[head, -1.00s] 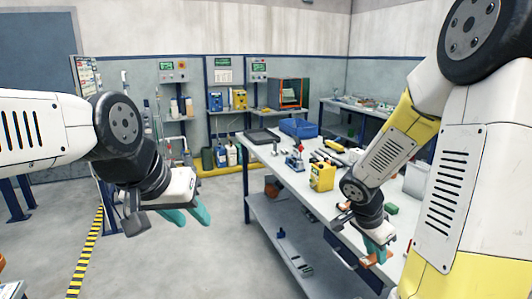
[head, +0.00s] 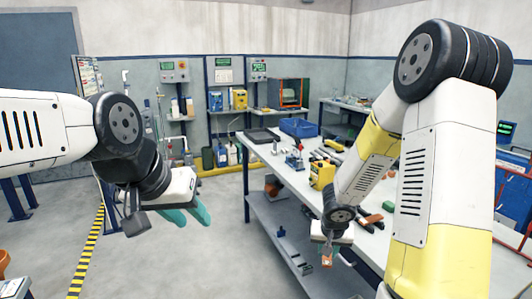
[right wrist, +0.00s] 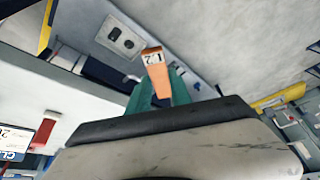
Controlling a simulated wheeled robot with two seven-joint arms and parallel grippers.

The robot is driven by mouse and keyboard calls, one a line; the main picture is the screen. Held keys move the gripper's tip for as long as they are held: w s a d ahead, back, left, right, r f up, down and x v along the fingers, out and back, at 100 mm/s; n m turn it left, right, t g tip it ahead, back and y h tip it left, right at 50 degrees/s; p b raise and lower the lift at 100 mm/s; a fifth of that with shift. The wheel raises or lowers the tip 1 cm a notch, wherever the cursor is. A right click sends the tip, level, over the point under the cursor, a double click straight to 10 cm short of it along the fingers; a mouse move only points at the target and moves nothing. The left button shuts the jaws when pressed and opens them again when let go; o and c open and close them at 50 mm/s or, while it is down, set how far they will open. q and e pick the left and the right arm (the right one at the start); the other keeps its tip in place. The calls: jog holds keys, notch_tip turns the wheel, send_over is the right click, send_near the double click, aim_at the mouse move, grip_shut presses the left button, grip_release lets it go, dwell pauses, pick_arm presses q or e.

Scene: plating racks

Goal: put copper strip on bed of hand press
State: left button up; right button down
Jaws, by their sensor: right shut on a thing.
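The copper strip (head: 327,261) is held in my right gripper (head: 328,250), off the near edge of the workbench. In the right wrist view the strip (right wrist: 158,76) sticks out between the teal fingers (right wrist: 160,90) and carries a white label marked 1/2. My left gripper (head: 187,214) is open and empty, in the air left of the bench. A small blue device with a red top (head: 295,158) stands on the bench and looks like the hand press. It is too small to make out its bed.
The workbench (head: 265,159) has a lower shelf. On top are a yellow box (head: 321,175), blue bin (head: 299,127), black tray (head: 262,135), green block (head: 388,206) and several tools. The yellow box stands between my right gripper and the blue-red device.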

jog(key=shift+a+f+n+y, duration=0.2)
jog(key=shift+a+f+n, duration=0.25)
jog(key=shift+a+n, duration=0.25)
jog(key=shift+a+f+n+y, duration=0.2)
jog(key=shift+a+f+n, duration=0.25)
jog(key=shift+a, duration=0.3)
jog(key=shift+a+r, duration=0.1)
